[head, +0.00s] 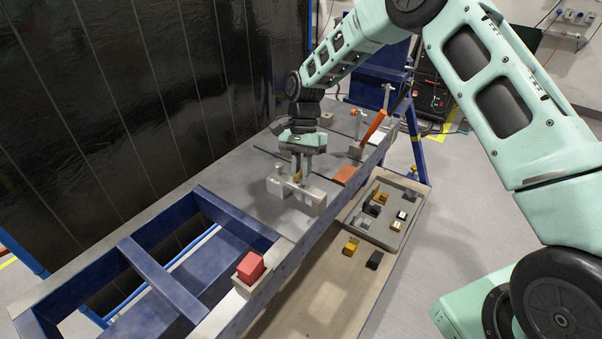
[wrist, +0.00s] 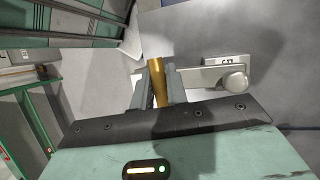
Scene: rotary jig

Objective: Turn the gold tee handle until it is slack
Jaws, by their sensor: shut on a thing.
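The gold tee handle (wrist: 157,82) shows in the wrist view as a gold bar between my two fingers. My gripper (head: 302,178) points down over the grey jig in the head view and is shut on the gold handle. In the head view only a small bit of gold (head: 297,175) shows between the fingers. The silver jig block (head: 318,197) sits on the grey bench top under my gripper. In the wrist view a silver bracket with a round knob (wrist: 233,83) is right of the fingers. The handle's lower part is hidden by my gripper.
An orange lever clamp (head: 374,126) stands farther along the bench, near an orange plate (head: 344,174). A red block (head: 250,267) sits in a holder at the near edge. A grey tray (head: 362,222) holds several small blocks. The blue frame (head: 150,270) has open gaps.

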